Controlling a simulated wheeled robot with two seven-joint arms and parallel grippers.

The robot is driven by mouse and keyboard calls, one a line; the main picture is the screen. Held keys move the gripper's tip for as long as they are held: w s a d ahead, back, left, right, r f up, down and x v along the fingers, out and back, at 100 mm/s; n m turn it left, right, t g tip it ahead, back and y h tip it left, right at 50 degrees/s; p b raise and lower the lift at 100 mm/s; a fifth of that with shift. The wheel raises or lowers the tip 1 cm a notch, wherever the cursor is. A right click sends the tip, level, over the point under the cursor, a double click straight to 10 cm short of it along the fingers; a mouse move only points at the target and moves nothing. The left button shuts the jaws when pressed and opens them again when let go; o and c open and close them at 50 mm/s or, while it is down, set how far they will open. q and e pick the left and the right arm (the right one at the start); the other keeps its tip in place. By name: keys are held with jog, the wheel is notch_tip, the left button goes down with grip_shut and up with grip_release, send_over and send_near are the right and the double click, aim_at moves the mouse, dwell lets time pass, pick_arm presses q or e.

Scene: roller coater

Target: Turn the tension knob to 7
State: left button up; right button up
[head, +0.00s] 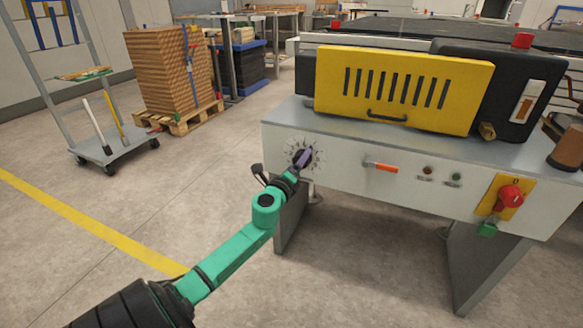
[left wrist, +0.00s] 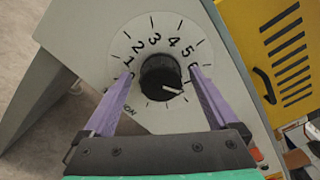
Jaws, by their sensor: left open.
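The black tension knob (left wrist: 158,74) sits at the centre of a pale round dial (left wrist: 153,27) on the machine's front panel. The knob's white pointer line aims to the lower right in the left wrist view. My left gripper (left wrist: 160,69) is open, with one purple finger on each side of the knob. Small gaps seem to show; I cannot tell whether either finger touches it. In the head view my left gripper (head: 303,160) covers part of the knob. My right gripper is not in view.
To the right of the dial, the panel carries an orange-tipped lever (head: 382,166), small round buttons (head: 428,170) and a red switch (head: 510,196) on a yellow plate. A yellow slotted guard (head: 400,88) stands above.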

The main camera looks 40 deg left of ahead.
pick_arm(q)
jog(key=v, duration=1.4)
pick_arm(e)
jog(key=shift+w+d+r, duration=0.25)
